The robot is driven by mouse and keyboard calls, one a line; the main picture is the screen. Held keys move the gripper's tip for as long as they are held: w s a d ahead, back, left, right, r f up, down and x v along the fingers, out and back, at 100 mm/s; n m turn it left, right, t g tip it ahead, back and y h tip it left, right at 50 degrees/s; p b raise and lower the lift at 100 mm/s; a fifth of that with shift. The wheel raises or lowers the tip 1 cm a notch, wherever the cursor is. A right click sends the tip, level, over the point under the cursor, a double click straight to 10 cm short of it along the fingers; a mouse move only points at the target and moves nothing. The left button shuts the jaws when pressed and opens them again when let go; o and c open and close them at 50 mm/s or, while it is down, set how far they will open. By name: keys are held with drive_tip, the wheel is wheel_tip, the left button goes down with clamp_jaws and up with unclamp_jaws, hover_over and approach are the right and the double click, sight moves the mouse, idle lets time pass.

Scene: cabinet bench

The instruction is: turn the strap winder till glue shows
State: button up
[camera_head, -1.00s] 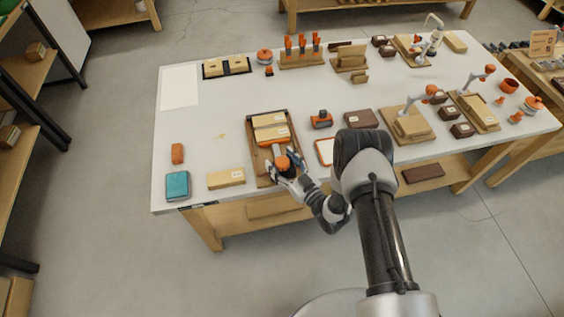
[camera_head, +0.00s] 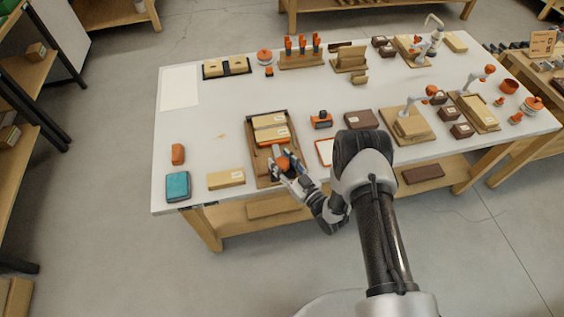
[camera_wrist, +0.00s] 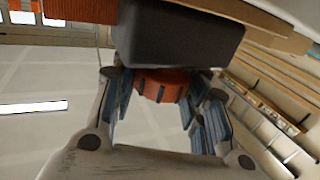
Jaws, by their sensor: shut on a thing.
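The strap winder is an orange ribbed knob (camera_head: 283,162) at the near end of a wooden fixture (camera_head: 260,172). My gripper (camera_head: 285,169) is shut on the knob from the near side. In the wrist view the orange knob (camera_wrist: 160,86) sits between the two ribbed blue-grey fingers, below a dark block (camera_wrist: 178,38). A cream block (camera_head: 270,135) with a white label lies in the fixture, with an orange band along its near edge. I cannot make out any glue on it. The fingers partly hide the knob.
A teal block (camera_head: 177,186), a small orange block (camera_head: 178,154) and a labelled cream block (camera_head: 226,179) lie to the left. An orange-and-dark tool (camera_head: 321,119) and a white orange-edged card (camera_head: 325,151) are at the right. The white table's left middle is mostly clear.

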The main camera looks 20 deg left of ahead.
drive_tip(key=shift+m+t+h, duration=0.3)
drive_tip(key=shift+t, duration=0.1)
drive_tip(key=m+t+h, duration=0.2)
drive_tip(key=t, duration=0.1)
drive_tip(key=shift+s+a+m+h, duration=0.1)
drive_tip(key=shift+a+m+h, duration=0.05)
drive_tip(key=shift+m+h, duration=0.2)
drive_tip(key=m+t+h+b, duration=0.1)
drive_tip(key=m+t+h, duration=0.1)
drive_tip(key=h, duration=0.1)
drive_tip(key=shift+a+m+h, duration=0.1)
drive_tip(key=shift+m+h, duration=0.15)
drive_tip(key=m+t+h+b, duration=0.1)
drive_tip(key=m+h+b, duration=0.1)
drive_tip(key=h, duration=0.1)
drive_tip(key=m+t+h+b, duration=0.1)
drive_tip(key=m+h+b, duration=0.1)
drive_tip(key=m+h, duration=0.1)
drive_tip(key=shift+f+h, duration=0.15)
drive_tip(key=shift+h, duration=0.65)
drive_tip(key=shift+d+m+h+b, duration=0.2)
drive_tip(key=shift+m+h+b, duration=0.8)
drive_tip(key=shift+h, duration=0.4)
drive_tip(key=o, duration=1.1)
